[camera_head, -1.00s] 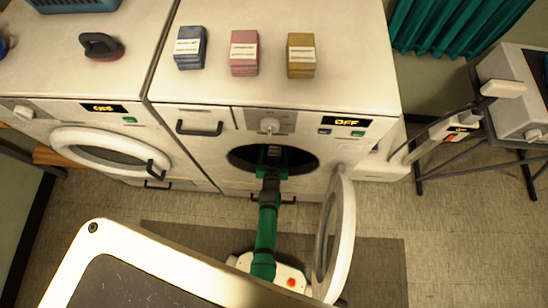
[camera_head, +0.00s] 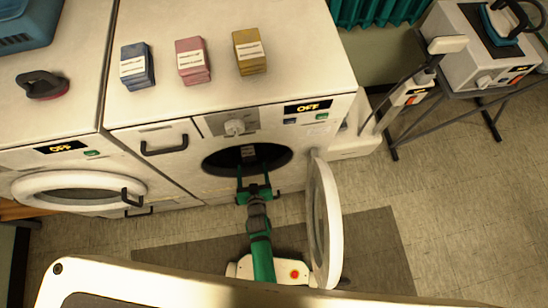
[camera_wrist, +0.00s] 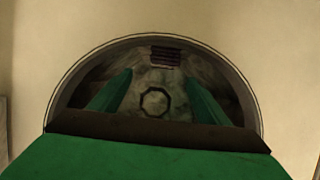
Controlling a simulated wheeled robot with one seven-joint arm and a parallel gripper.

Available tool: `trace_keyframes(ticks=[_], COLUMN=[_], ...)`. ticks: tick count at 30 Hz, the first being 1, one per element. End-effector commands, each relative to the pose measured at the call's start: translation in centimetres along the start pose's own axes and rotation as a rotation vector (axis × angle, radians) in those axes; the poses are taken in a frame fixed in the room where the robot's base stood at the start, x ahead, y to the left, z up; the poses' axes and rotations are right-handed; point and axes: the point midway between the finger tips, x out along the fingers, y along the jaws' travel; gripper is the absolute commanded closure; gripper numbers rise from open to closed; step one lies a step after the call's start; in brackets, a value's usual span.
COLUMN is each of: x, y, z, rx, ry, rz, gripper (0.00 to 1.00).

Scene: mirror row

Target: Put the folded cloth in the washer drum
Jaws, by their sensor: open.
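The right washer's round drum opening (camera_head: 216,162) is dark, and its door (camera_head: 325,220) stands open to the right. A small layered, banded bundle, seemingly the folded cloth (camera_head: 248,152), lies inside the drum. It looks dark reddish in the wrist view (camera_wrist: 166,56), deep in the drum beyond my fingertips. My gripper (camera_head: 253,173) is at the drum mouth, its green fingers apart and pointing in. In the wrist view my gripper (camera_wrist: 160,88) is open, with nothing between its fingers. The cloth is apart from them and partly in shadow.
Blue (camera_head: 138,68), pink (camera_head: 193,62) and yellow (camera_head: 250,52) banded bundles stand on the washer top. A second washer, its door (camera_head: 80,190) shut, is at left. A dark-handled object (camera_head: 42,86) lies on it. A machine on a stand (camera_head: 475,60) is at right.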

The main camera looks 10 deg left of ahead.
Motion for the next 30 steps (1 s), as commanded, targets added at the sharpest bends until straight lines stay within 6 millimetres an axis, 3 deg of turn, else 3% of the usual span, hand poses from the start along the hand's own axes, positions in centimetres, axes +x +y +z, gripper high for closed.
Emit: trace_keyframes(ticks=[5, 11, 21, 25, 30], x=[-6.3, -15.2, -28.7, -32.1, -34.5], y=[1.2, 3.2, 5.4, 5.9, 6.3], z=[-0.6, -3.6, -12.3, -15.8, -18.4], rx=[0.022, 0.05, 0.075, 0.078, 0.079], ry=[0.018, 0.055, 0.116, 0.135, 0.149], rz=[0.033, 0.098, 0.21, 0.242, 0.262], gripper=[0.3, 0.3, 0.3, 0.3, 0.3])
